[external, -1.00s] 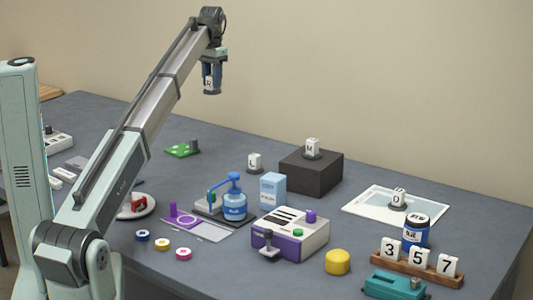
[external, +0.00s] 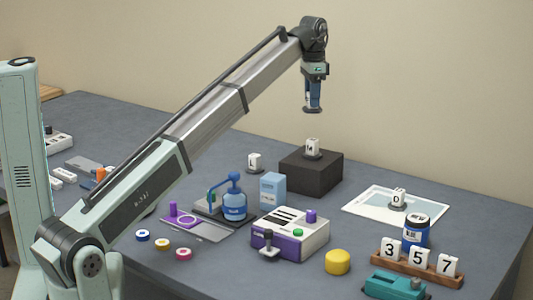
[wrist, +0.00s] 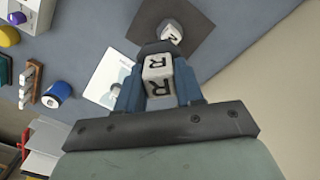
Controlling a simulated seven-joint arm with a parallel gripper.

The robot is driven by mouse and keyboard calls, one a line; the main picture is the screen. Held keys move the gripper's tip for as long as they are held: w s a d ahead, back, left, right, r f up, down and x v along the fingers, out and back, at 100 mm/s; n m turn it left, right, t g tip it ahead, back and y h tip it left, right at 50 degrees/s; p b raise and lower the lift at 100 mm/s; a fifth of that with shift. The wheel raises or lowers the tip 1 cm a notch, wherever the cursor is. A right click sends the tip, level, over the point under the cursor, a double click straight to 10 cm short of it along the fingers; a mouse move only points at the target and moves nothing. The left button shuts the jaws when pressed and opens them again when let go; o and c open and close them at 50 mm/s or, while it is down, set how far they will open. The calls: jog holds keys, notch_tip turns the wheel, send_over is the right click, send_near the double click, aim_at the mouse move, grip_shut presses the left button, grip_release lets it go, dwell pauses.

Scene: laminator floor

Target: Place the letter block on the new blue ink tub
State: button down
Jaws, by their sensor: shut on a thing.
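My gripper (external: 313,98) is raised above and behind the table, over the black box's area. It is shut on a white letter block marked R (wrist: 158,88), which has a dark round base. A blue tub (external: 416,234) with a white label and dark lid stands at the right, behind the number tiles. It also shows at the left of the wrist view (wrist: 57,94). The held block is well apart from the tub, which is to the right and lower in the external view. I cannot read the tub's label.
A black box (external: 305,178) bears another letter block (external: 312,147). A wooden rack (external: 400,260) with tiles 3, 5, 7 stands before the tub.

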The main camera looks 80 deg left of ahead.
jog(key=w+d+m, duration=0.3)
jog(key=w+d, duration=0.4)
jog(key=d, duration=0.3)
jog(key=w+d+m, duration=0.2)
jog(key=w+d, duration=0.4)
jog(key=d, duration=0.5)
jog(key=m, duration=0.5)
send_over(418, 217)
jog(key=shift+d+f, duration=0.1)
jog(key=shift+f, duration=7.4)
jog(key=shift+f, duration=0.1)
jog(key=c, duration=0.7)
grip_release()
notch_tip(418, 217, up, 12)
jog(key=shift+r, duration=0.15)
